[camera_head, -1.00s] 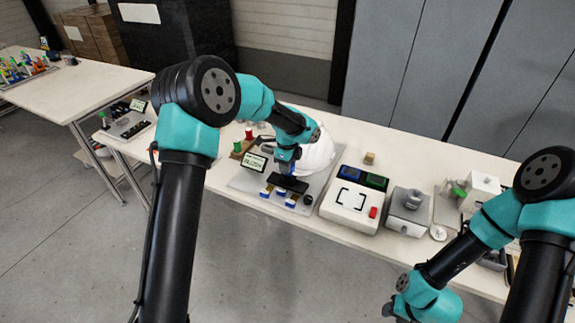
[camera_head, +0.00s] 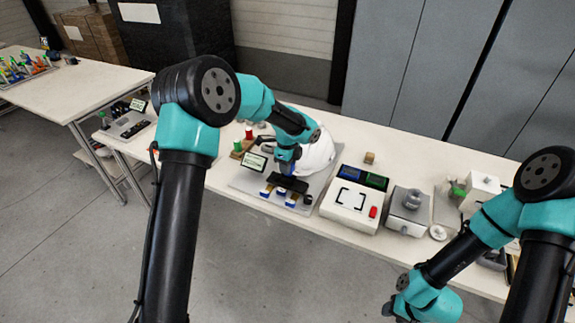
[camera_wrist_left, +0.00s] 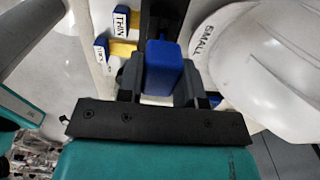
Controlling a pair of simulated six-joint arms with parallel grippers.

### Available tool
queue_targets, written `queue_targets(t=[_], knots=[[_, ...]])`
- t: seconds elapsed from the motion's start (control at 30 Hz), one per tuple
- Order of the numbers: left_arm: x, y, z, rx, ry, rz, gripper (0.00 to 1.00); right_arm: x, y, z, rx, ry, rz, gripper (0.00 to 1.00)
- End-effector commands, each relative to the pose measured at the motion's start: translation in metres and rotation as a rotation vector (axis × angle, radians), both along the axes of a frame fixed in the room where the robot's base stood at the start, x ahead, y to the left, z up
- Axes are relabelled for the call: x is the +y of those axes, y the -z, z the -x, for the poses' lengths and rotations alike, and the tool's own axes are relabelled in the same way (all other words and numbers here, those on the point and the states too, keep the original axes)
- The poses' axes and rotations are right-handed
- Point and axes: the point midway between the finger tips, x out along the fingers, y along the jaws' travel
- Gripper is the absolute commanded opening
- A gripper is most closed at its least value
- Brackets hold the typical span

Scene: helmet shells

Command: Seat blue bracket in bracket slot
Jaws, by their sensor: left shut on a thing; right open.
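My left gripper (camera_head: 285,168) points down beside the white helmet shell (camera_head: 320,152). In the left wrist view its two dark fingers (camera_wrist_left: 160,84) are shut on the blue bracket (camera_wrist_left: 165,64), one finger on each side. In the head view the gripper mostly hides the bracket. Beyond the bracket in the wrist view is a black part (camera_wrist_left: 163,18). A black block (camera_head: 289,184) shows just below the gripper in the head view. I cannot tell where the bracket slot is or whether the bracket touches it. My right gripper (camera_head: 391,310) is open, low at the front of the table.
The helmet shell, marked SMALL (camera_wrist_left: 202,38), is close to the right of the left gripper. Blue-and-yellow labelled parts (camera_wrist_left: 122,48) lie to the left. A white box with a red button (camera_head: 350,205) and grey fixtures (camera_head: 408,210) stand to the right on the table.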

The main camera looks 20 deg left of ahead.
Motion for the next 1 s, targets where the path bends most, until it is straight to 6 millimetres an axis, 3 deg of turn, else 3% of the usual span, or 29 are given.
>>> queue_targets(t=[1.0], knots=[[0.0001,0.0095,0.0001,0.001,0.0,0.0,0.16,0.0,0.0,0.0,0.0,0.0,0.0,0.43]])
